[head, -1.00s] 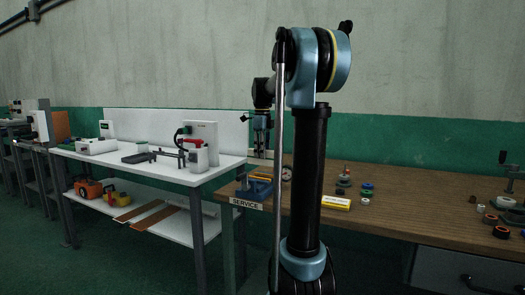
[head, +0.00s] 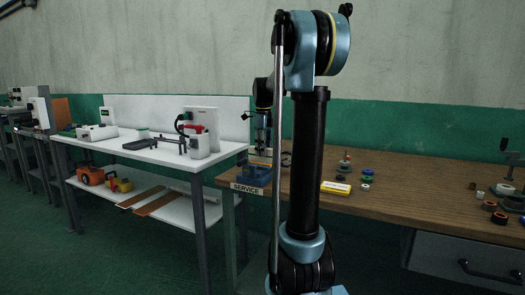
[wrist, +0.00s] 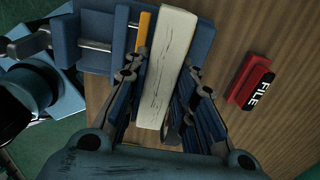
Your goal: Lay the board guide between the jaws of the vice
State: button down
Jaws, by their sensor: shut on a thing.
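The board guide is a long cream bar (wrist: 163,75) with dark scratches, running up the middle of the wrist view. My gripper (wrist: 161,72) is shut on it, with a finger along each long side. The vice (wrist: 92,50) is blue, with bright metal rods and an orange strip beside the guide's left side; more blue shows right of the guide's far end. The guide overlaps the vice's jaw area, but I cannot tell whether it rests there or hangs above. In the head view my gripper (head: 263,143) is just over the vice (head: 256,178); the guide is barely readable there.
The vice is at the left end of the wooden bench (head: 420,195), by the SERVICE label (head: 246,188). A red FILE block (wrist: 251,82) lies right of my gripper. A white table (head: 130,160) stands left.

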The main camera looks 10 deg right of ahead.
jog(key=shift+f, duration=0.5)
dwell(0.3)
jog(key=c, duration=1.2)
grip_release()
jog(key=shift+c, duration=0.2)
notch_tip(320, 180, up, 12)
jog(key=s+f+n+t, duration=0.2)
jog(key=s+f+n, duration=2.3)
jog(key=s+f, duration=0.6)
jog(key=s, duration=0.3)
jog(key=shift+s+f, duration=0.35)
